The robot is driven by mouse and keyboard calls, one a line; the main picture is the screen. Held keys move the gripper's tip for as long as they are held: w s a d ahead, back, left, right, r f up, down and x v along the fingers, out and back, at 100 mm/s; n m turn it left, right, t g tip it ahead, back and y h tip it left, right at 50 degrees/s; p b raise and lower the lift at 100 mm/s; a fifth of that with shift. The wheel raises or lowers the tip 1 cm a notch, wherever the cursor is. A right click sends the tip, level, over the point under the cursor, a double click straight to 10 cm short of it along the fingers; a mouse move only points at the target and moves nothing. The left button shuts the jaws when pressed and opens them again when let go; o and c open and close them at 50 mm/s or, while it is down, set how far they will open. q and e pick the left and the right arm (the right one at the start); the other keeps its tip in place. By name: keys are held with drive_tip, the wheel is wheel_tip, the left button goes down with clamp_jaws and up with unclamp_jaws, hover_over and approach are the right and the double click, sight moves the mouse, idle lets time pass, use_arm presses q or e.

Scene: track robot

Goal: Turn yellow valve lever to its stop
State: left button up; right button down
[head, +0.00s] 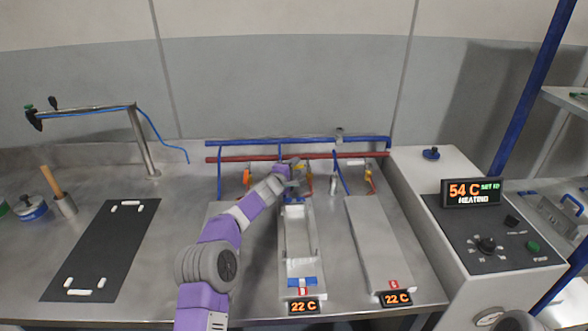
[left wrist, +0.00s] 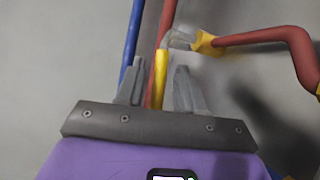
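The yellow lever (left wrist: 160,72) stands between the two fingers of my left gripper (left wrist: 160,88) in the left wrist view. The fingers are apart, with a small gap visible on either side of the lever. The lever's upper end meets a grey metal valve body (left wrist: 180,40) with a yellow fitting (left wrist: 205,42). In the head view my left gripper (head: 292,170) is at the pipes behind the middle plate, and it partly hides the valve there. My right gripper is not in view.
Blue (head: 300,142) and red (head: 222,159) pipes run along the back of the bench. A red hose (left wrist: 270,38) leaves the fitting to the right. A metal plate (head: 375,240) lies to the right; a control box (head: 470,240) reads 54 C, heating. A black mat (head: 105,245) lies left.

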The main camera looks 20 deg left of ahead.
use_arm(q)
drive_tip(key=shift+b+v, duration=0.35)
drive_tip(key=shift+v, duration=3.4)
drive_tip(key=shift+d, duration=0.1)
drive_tip(key=shift+c, duration=0.5)
